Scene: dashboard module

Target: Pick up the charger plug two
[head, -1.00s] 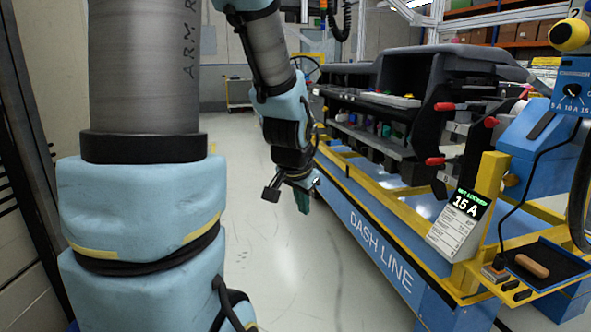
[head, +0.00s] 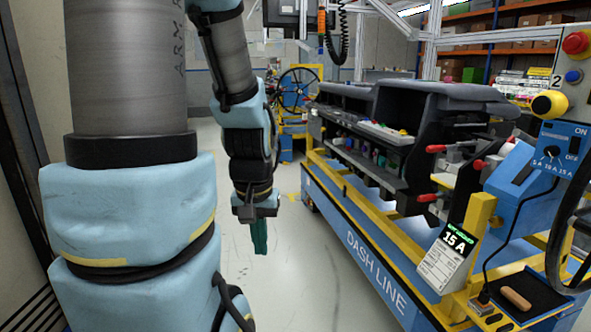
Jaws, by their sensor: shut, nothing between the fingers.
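A small dark plug (head: 483,300) on the end of a black cable sits at the front corner of the yellow frame, at the lower right. It looks like the charger plug; I cannot read a number on it. The cable runs up to a blue charger box (head: 553,160) with a dial marked in amps, below a post marked 2. My gripper (head: 260,246) points down over open floor, left of the cart and far from the plug. Its teal fingers are together and hold nothing.
The blue DASH LINE cart (head: 365,248) with yellow rails carries a dark dashboard module (head: 400,95). A sign reading 15 A (head: 447,258) stands by the plug. A black tray (head: 535,290) holds a tan handle. The floor left of the cart is clear.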

